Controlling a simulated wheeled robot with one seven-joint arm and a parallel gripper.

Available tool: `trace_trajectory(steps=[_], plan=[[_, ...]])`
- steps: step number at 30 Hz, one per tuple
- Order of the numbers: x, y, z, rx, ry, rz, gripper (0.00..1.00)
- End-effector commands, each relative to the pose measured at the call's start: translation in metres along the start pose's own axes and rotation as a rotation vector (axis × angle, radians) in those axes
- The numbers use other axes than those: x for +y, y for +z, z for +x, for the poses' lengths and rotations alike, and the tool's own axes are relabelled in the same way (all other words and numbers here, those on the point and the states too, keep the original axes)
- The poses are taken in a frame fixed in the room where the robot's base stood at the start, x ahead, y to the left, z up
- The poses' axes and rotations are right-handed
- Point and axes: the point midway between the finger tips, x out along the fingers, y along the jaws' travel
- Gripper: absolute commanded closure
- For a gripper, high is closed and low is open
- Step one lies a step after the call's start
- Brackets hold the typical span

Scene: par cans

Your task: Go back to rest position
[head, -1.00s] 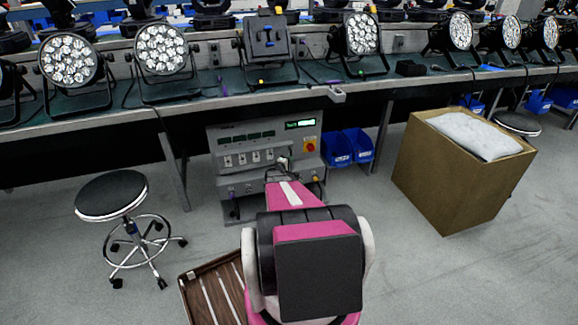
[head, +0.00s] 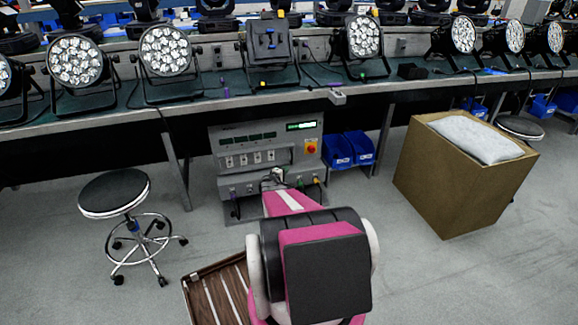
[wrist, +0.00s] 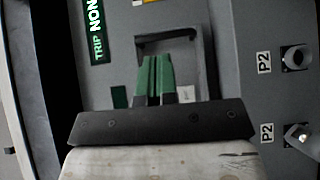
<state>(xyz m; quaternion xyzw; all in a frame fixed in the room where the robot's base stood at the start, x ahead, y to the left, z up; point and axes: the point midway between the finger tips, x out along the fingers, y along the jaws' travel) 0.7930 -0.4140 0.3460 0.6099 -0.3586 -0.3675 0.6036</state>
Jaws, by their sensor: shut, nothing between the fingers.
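My gripper (wrist: 155,62) shows in the wrist view with its two green fingers together and nothing between them. It faces a grey panel with a dark-framed recess (wrist: 195,42) behind the fingertips. In the head view my pink and black arm reaches from the bottom middle toward the grey test unit (head: 266,140) under the bench. The gripper itself is hard to make out there. Whether the fingers touch the panel I cannot tell.
The bench (head: 210,110) carries several par cans (head: 75,60). A black stool (head: 114,192) stands at left, a cardboard box (head: 440,185) at right. Blue bins (head: 348,148) sit beside the test unit. A brown slatted tray (head: 205,298) lies at bottom left.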

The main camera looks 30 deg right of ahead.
Motion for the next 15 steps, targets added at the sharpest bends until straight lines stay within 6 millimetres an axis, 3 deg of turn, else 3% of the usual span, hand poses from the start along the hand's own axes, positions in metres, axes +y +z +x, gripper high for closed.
trace_trajectory(steps=[1,6,15], plan=[[0.001,0.005,-0.013,0.000,-0.001,-0.001,1.00],[0.001,0.010,-0.035,0.000,-0.001,0.000,1.00],[0.000,0.013,-0.045,-0.002,-0.001,0.000,1.00]])
